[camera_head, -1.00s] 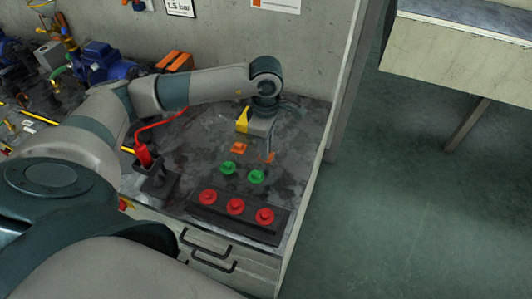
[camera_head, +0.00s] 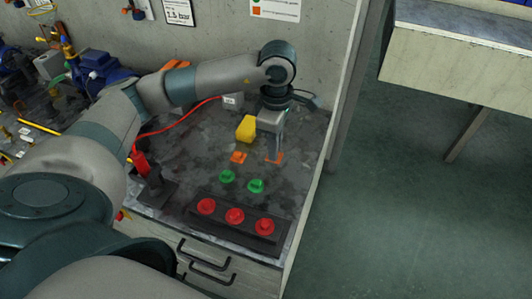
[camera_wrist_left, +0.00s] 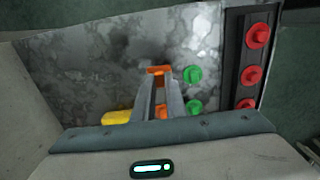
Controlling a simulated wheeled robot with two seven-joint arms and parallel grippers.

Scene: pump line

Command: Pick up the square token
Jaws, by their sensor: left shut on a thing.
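An orange square token (camera_head: 274,158) is at the fingertips of my left gripper (camera_head: 272,152), right of a second orange token (camera_head: 238,157). In the left wrist view the held token (camera_wrist_left: 159,69) shows between and beyond the fingertips. The jaws are shut on it, and the fingers hide part of it. I cannot tell how far it is above the bench top. The second orange token is partly hidden behind a finger in the wrist view (camera_wrist_left: 161,112). My right gripper is not in view.
Two green tokens (camera_head: 227,176) lie in front of the orange ones. A dark rack (camera_head: 215,222) with three red pieces (camera_head: 235,216) stands at the bench front. A yellow block (camera_head: 246,128) is behind my gripper's left side. A red-handled tool (camera_head: 140,162) stands at left.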

